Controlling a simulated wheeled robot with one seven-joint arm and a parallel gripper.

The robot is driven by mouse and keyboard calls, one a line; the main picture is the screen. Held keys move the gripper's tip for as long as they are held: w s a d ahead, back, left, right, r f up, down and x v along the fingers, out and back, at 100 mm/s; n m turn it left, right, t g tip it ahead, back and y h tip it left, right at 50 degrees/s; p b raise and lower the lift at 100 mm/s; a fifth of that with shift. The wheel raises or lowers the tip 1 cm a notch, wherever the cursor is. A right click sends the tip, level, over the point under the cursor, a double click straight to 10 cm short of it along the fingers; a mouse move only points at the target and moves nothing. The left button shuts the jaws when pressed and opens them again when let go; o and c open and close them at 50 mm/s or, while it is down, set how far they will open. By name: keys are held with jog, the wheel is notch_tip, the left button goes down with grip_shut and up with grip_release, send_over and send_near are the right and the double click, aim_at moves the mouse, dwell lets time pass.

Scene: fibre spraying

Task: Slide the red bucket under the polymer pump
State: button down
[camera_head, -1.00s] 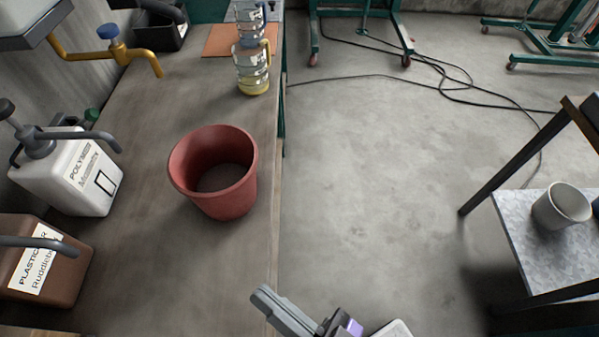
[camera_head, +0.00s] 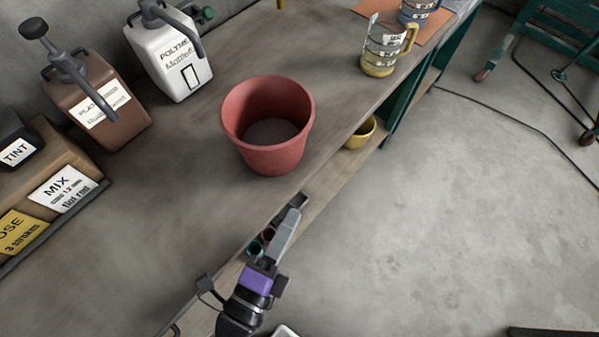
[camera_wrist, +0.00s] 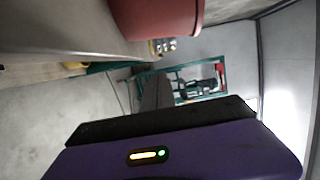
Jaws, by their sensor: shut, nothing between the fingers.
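The red bucket (camera_head: 268,128) stands upright and empty on the workbench, near its front edge. The white polymer pump bottle (camera_head: 171,55) stands at the back of the bench, up and left of the bucket, with its dark spout pointing toward the bench front. The bucket is apart from the pump and not beneath its spout. My gripper (camera_head: 290,226) is shut and empty at the bench's front edge, just below the bucket in the head view and not touching it. In the wrist view the bucket (camera_wrist: 157,18) shows at the top, cut off by the frame.
A brown plasticizer pump bottle (camera_head: 100,100) stands left of the polymer pump. Tint and mix boxes stand at far left. Measuring jugs (camera_head: 385,50) stand at the upper right of the bench. A yellow bowl (camera_head: 361,132) sits on the lower shelf. The bench between bucket and pumps is clear.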

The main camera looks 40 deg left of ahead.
aim_at(237, 128)
jog(key=shift+w+a+p, duration=0.3)
jog(key=shift+w+a, duration=0.7)
jog(key=shift+w, duration=0.55)
jog(key=shift+w+a+p, duration=0.35)
jog(key=shift+w+a, duration=0.6)
jog(key=shift+w, duration=0.55)
jog(key=shift+w+a+p, duration=0.3)
jog(key=shift+w+a, duration=0.7)
jog(key=shift+w, duration=0.55)
jog(key=shift+a, duration=0.25)
jog(key=a+b, duration=0.2)
jog(key=a, duration=0.3)
jog(key=a+b, duration=0.1)
jog(key=a, duration=0.4)
jog(key=a+b, duration=0.2)
jog(key=a, duration=0.3)
jog(key=shift+w+b, duration=0.35)
jog(key=shift+w, duration=0.05)
jog(key=shift+a, duration=0.35)
jog(key=shift+r, duration=0.1)
